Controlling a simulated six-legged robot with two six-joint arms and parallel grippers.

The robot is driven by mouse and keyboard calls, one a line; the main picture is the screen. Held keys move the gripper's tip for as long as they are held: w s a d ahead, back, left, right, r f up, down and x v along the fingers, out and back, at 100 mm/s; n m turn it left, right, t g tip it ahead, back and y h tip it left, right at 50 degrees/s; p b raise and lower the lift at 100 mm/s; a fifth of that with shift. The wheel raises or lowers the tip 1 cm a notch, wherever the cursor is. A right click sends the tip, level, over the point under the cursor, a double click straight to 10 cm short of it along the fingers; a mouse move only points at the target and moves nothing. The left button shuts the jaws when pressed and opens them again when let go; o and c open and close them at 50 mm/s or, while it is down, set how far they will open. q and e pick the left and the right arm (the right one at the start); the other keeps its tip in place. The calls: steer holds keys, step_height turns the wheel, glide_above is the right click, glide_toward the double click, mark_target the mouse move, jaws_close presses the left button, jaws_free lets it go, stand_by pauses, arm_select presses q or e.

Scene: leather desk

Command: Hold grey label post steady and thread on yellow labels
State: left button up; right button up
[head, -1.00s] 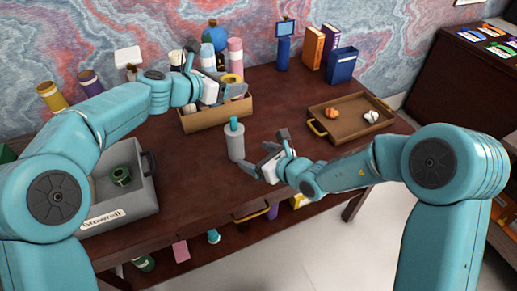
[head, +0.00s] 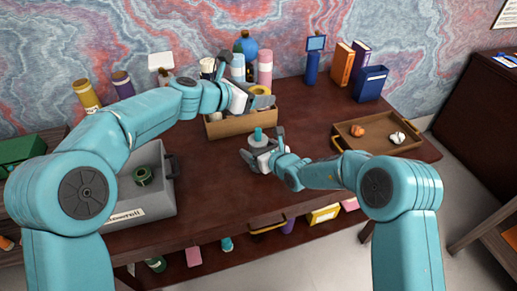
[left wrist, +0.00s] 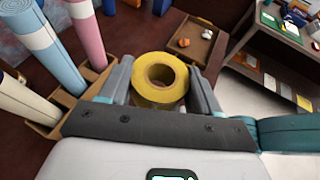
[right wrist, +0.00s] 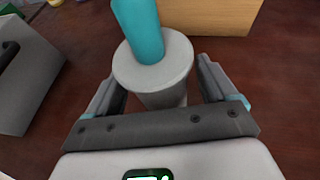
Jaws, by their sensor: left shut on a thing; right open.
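The grey label post (right wrist: 178,78) stands upright on the desk, with a teal peg (right wrist: 142,32) rising from its top. It also shows in the head view (head: 257,144), partly covered by my right gripper. My right gripper (right wrist: 163,85) is open, with a finger on each side of the post and gaps beside it.
The wooden box (head: 228,127) holds several upright rolls close to my left gripper. A brown tray (head: 372,151) with small orange and white things lies at right. A grey bin (head: 150,210) with a green roll stands at left. Bare desk lies between the post and tray.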

steer(key=c, duration=1.1)
arm_select(q)
glide_above(256, 130)
steer(key=shift+f, duration=2.85)
